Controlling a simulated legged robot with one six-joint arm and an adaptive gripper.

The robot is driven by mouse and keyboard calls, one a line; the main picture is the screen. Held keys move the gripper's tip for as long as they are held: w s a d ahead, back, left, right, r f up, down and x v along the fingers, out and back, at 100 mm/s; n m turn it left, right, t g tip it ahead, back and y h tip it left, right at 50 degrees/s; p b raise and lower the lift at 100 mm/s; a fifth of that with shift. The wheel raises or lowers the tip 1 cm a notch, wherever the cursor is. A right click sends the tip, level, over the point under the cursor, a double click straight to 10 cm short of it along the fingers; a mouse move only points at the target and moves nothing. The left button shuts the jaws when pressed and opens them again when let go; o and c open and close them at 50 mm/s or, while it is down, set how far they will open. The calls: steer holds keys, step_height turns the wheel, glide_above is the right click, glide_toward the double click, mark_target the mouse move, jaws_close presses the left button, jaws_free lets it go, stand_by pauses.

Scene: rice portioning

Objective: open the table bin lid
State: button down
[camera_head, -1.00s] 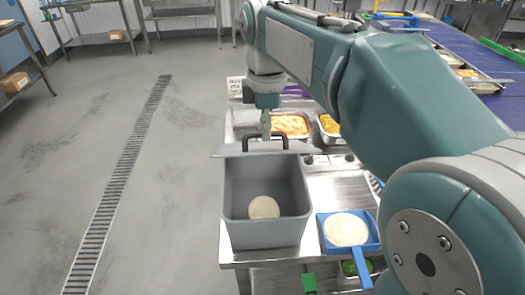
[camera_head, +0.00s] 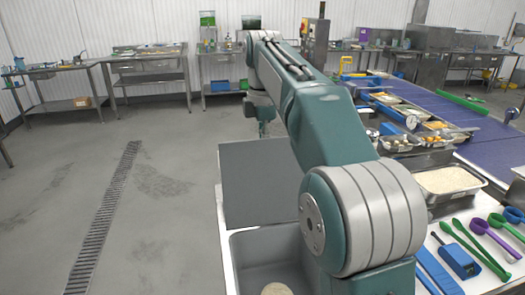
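The grey table bin (camera_head: 243,262) is at the bottom of the view, its mouth uncovered. A round pale heap (camera_head: 276,289) lies inside, cut off by the frame edge. The bin's flat grey lid (camera_head: 252,185) stands raised as a near-upright panel at the bin's far side. My gripper (camera_head: 264,130) is beyond the lid's upper edge, pointing down. Its fingers are small and partly hidden, so I cannot tell whether they hold anything. The lid's handle is not visible. My arm covers the right part of the bin and lid.
A metal tray of rice (camera_head: 449,181) stands at the right. Green and purple scoops (camera_head: 484,228) and a blue-handled tool (camera_head: 458,262) lie on the white surface. A blue conveyor (camera_head: 490,125) runs behind. The floor at left (camera_head: 60,190) is clear.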

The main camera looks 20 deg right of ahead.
steer(key=shift+w+d+f, duration=0.1)
steer(key=shift+w+d, duration=0.05)
steer(key=shift+w, duration=0.45)
steer(key=shift+w+d, duration=0.15)
steer(key=shift+w, duration=0.4)
steer(key=c, duration=0.9)
jaws_free()
steer(key=shift+o, duration=1)
steer(key=shift+d, duration=0.25)
